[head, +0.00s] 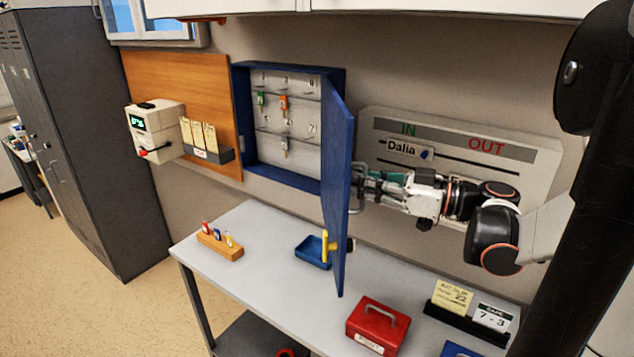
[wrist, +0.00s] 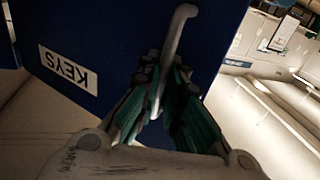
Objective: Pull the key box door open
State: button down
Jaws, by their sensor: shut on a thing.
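The blue key box (head: 283,130) hangs on the wall with its door (head: 337,180) swung wide open, standing out from the wall at its right side. Hooks with several tagged keys show inside. My gripper (head: 368,184) is on the door's outer face and is shut on the grey door handle (head: 355,188). In the wrist view the handle (wrist: 178,35) runs down between the green finger pads, beside the KEYS label (wrist: 68,68) on the door (wrist: 115,40).
Below is a grey table (head: 265,240) with a key rack (head: 220,241), a blue tray (head: 312,252), a red cash box (head: 377,326) and a calendar stand (head: 468,313). An IN/OUT board (head: 470,150) is on the wall behind my arm.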

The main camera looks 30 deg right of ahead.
jog(key=shift+s+d, duration=0.2)
jog(key=shift+d, duration=0.3)
jog(key=c, duration=2)
grip_release()
jog(key=shift+s, duration=0.1)
jog(key=v, duration=1.2)
